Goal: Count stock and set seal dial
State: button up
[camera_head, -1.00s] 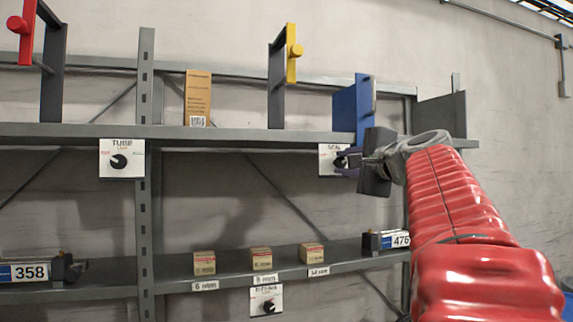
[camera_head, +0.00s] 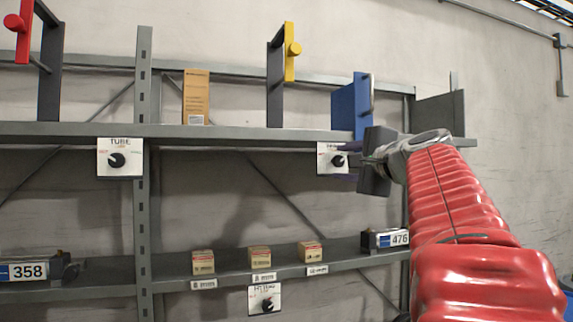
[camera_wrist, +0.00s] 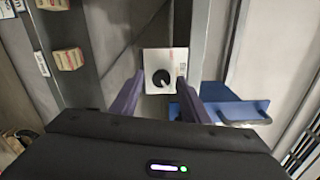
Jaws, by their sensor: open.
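The seal dial is a white plate (camera_head: 325,158) with a black knob (camera_head: 339,160), on the upper shelf's front edge. My gripper (camera_head: 343,163) is open at this dial, its purple fingers partly covering the plate. In the wrist view the knob (camera_wrist: 161,78) shows between the two spread fingertips (camera_wrist: 160,84); I cannot tell whether they touch it. Small cardboard boxes stand on the lower shelf: a left one (camera_head: 203,262), a middle one (camera_head: 260,258) and a right one (camera_head: 310,252).
Another dial (camera_head: 117,160) hangs at left, and one (camera_head: 267,304) below the lower shelf. Number units read 358 (camera_head: 28,271) and 476 (camera_head: 398,239). Red (camera_head: 25,30), yellow (camera_head: 290,50) and blue (camera_head: 350,108) parts stand above. A blue piece (camera_wrist: 225,103) is right of my fingers.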

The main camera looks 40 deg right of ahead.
jog(key=v, duration=1.3)
jog(key=shift+s, duration=0.2)
